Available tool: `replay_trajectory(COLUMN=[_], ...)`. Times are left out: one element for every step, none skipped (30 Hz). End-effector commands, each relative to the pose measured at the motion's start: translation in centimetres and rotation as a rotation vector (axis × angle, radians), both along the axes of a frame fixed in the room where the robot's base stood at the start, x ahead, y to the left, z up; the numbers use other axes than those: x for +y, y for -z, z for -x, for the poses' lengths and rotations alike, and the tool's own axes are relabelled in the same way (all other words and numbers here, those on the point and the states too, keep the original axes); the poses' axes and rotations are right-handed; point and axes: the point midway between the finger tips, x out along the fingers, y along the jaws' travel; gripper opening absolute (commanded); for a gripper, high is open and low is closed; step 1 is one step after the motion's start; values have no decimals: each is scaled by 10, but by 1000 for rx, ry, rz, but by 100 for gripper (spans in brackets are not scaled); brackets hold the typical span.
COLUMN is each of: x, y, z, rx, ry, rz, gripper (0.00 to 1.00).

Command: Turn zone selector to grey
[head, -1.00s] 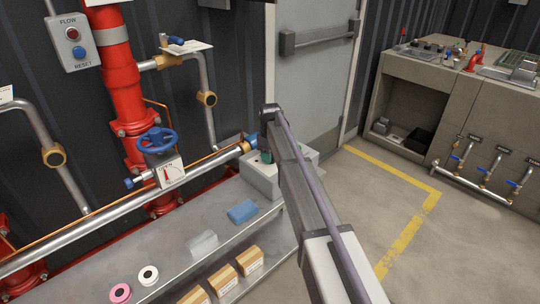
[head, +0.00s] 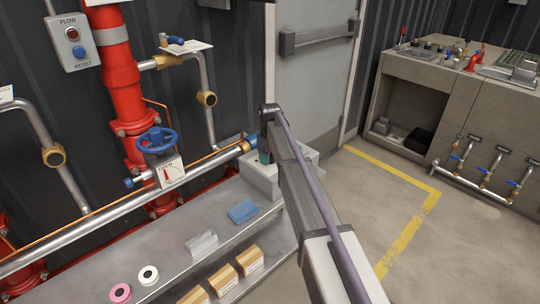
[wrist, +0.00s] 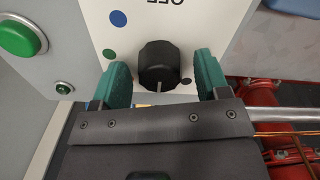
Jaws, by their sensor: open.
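The zone selector, a round black knob (wrist: 158,60), shows in the wrist view on a white panel. A pale pointer mark on it faces the bottom of the picture. Blue (wrist: 118,18) and green (wrist: 108,54) dots lie to its left, and a small dark dot (wrist: 186,81) lies to its lower right. Upside-down lettering like "OFF" (wrist: 165,3) is at the top edge. My gripper (wrist: 162,66) is open, its teal fingers on either side of the knob. I cannot tell whether they touch it. In the head view my arm hides the knob and most of the gripper.
Red pipework (wrist: 285,125) runs at the right. In the head view a grey bench (head: 175,245) holds tape rolls and a blue pad (head: 242,211). The floor at right is clear.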

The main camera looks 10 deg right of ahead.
Motion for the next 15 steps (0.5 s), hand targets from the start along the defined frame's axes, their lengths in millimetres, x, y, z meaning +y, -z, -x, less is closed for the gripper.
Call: replay_trajectory(x=[0,0,0,0,0,0,0,0,0,0,0,0,0,0,0], y=[-2,-4,-8,-13,-18,-25,-32,-39,-50,-58,-66,-76,-84,-91,-98], z=[0,0,0,0,0,0,0,0,0,0,0,0,0,0,0], rx=[0,0,0,0,0,0,0,0,0,0,0,0,0,0,0], ry=[0,0,0,0,0,0,0,0,0,0,0,0,0,0,0], rz=[0,0,0,0,0,0,0,0,0,0,0,0,0,0,0], gripper=[69,69,69,69,69,69,69,69,69,69,69,69,69,69,69])
